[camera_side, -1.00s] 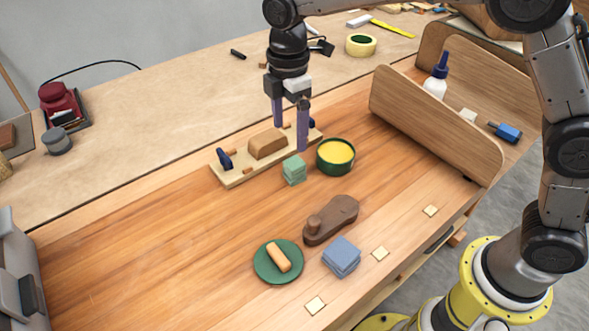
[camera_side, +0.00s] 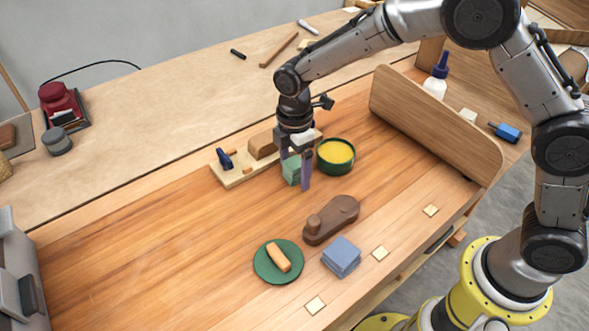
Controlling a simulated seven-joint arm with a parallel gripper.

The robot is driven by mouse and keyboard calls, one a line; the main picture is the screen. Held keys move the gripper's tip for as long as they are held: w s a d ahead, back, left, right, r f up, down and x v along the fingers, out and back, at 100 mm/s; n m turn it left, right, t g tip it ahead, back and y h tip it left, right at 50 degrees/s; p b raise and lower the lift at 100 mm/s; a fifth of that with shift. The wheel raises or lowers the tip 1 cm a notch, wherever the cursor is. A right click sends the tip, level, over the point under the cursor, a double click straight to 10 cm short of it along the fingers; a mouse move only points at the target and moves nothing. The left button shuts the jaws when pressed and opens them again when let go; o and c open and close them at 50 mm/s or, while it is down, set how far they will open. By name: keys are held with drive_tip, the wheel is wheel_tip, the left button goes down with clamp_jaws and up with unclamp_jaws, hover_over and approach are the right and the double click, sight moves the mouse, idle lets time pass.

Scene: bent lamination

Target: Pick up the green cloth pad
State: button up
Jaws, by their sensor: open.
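The green cloth pad (camera_side: 291,172) is a small folded stack on the wooden bench, beside the light wooden board. My gripper (camera_side: 296,180) is lowered over it, pointing down. Its fingers are apart, one at the pad's left and one at its right. The fingers and the gripper body hide part of the pad. I cannot tell whether the fingers touch it.
A green tub of yellow contents (camera_side: 335,155) stands just right of my gripper. The board (camera_side: 232,178) carries a brown block (camera_side: 262,145) and a blue clamp (camera_side: 225,159). A brown sole-shaped form (camera_side: 332,218), blue cloths (camera_side: 341,257) and a green plate (camera_side: 266,270) lie nearer.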

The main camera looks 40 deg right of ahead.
drive_tip(key=c, duration=1.4)
drive_tip(key=shift+r, duration=0.8)
drive_tip(key=s+d+r, duration=0.1)
drive_tip(key=s+r, duration=0.2)
drive_tip(key=s, duration=0.1)
drive_tip(key=s+d+r, duration=0.2)
drive_tip(key=s+r, duration=0.2)
drive_tip(key=s+d+r, duration=0.2)
drive_tip(key=s+r, duration=0.2)
drive_tip(key=s, duration=0.1)
drive_tip(key=shift+r, duration=0.25)
